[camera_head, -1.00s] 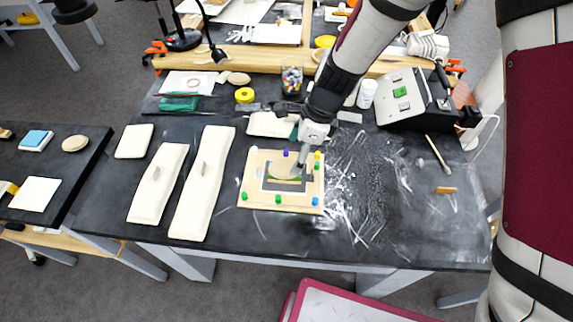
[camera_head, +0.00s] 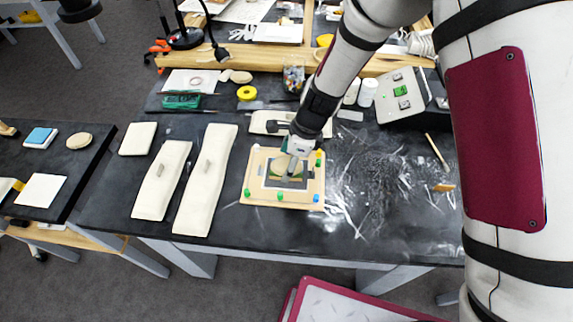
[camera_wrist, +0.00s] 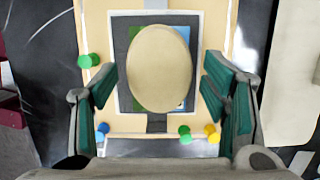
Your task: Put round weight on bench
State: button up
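The round weight (camera_wrist: 158,68) is a cream padded disc. In the wrist view it lies over the picture in the middle of a pale wooden board (camera_wrist: 98,30) with coloured pins. In the head view my gripper mostly hides it. My gripper (camera_wrist: 160,88) is open, with one green-padded finger on each side of the disc and gaps between pads and disc. In the head view my gripper (camera_head: 287,172) is low over the middle of the board (camera_head: 253,183). The bench (camera_head: 375,235) is a black-topped table marked with white streaks, and the board lies on it.
Two long cream weights (camera_head: 161,190) (camera_head: 205,195) and a square cream pad (camera_head: 138,138) lie left of the board. A grey device (camera_head: 402,100) stands at the back right. Another round cream disc (camera_head: 78,141) lies on the left table. The bench's right part is mostly clear.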

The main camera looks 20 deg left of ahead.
jog(key=c, duration=1.2)
jog(key=shift+r, duration=0.1)
jog(key=shift+c, duration=0.2)
